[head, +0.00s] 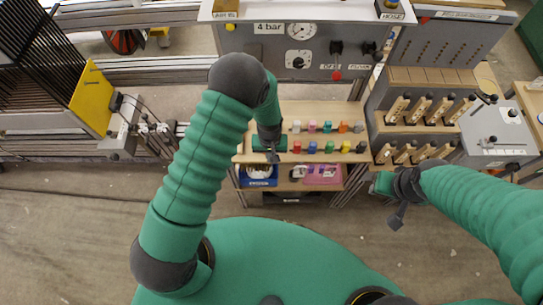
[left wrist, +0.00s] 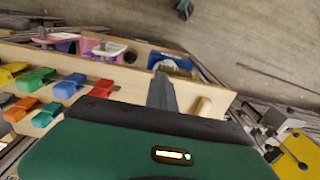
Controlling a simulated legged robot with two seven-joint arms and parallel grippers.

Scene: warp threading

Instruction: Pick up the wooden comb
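My left gripper (head: 273,157) is above the left end of the wooden shelf (head: 330,110). In the left wrist view its fingers (left wrist: 161,92) show as one narrow grey block, shut with nothing visible between them. A short pale wooden piece (left wrist: 204,106) lies on the shelf end just right of the fingers; I cannot tell whether it is the comb. Several wooden-handled tools (head: 397,109) stand in the grey rack at the right; I cannot tell if one is the comb. My right gripper (head: 398,217) hangs empty over the floor in front of the rack, its fingers together.
Two rows of coloured pieces (head: 328,146) stand on the shelf, right of my left gripper. A blue bin (head: 259,182) and a pink bin (head: 322,175) are below. A grey gauge panel (head: 300,45) stands behind. A yellow plate (head: 91,98) is at the left.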

